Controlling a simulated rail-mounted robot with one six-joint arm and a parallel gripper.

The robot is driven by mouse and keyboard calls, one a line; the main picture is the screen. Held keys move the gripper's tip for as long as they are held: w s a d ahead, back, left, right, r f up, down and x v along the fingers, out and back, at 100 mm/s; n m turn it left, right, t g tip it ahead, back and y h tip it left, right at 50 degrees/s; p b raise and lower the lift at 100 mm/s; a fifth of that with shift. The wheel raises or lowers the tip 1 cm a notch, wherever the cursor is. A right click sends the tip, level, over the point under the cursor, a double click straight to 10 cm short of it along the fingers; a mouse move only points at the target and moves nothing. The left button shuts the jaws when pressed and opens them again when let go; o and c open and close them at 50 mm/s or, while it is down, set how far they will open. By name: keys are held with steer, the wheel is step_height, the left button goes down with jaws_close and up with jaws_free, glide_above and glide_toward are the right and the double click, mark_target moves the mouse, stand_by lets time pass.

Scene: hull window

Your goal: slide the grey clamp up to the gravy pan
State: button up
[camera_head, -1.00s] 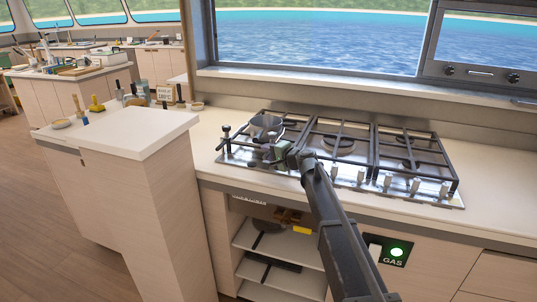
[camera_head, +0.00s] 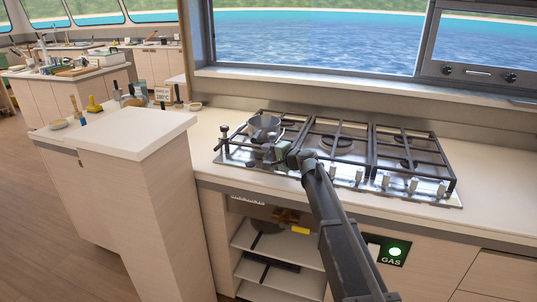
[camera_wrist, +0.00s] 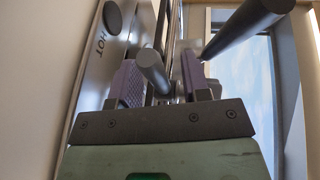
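The gravy pan (camera_head: 264,126), a small metal pan, sits on the left burner of the stove. My gripper (camera_head: 268,152) is low at the stove's front left, just in front of the pan; its fingertips are small and hard to make out in the head view. In the wrist view, my gripper's purple ribbed pads (camera_wrist: 160,80) stand apart on either side of a grey round-ended bar (camera_wrist: 152,66), which may be part of the grey clamp. I cannot tell whether both pads touch it. The rest of the clamp is not clear in either view.
Dark rails and grates surround the burners of the stove (camera_head: 405,187), with knobs along its front. A dark post (camera_head: 224,130) stands at its left corner. A second dark bar (camera_wrist: 245,25) crosses the wrist view's upper right. The counter right of the stove is clear.

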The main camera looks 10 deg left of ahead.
steer(key=p+v, duration=0.2)
steer(key=v, duration=0.9)
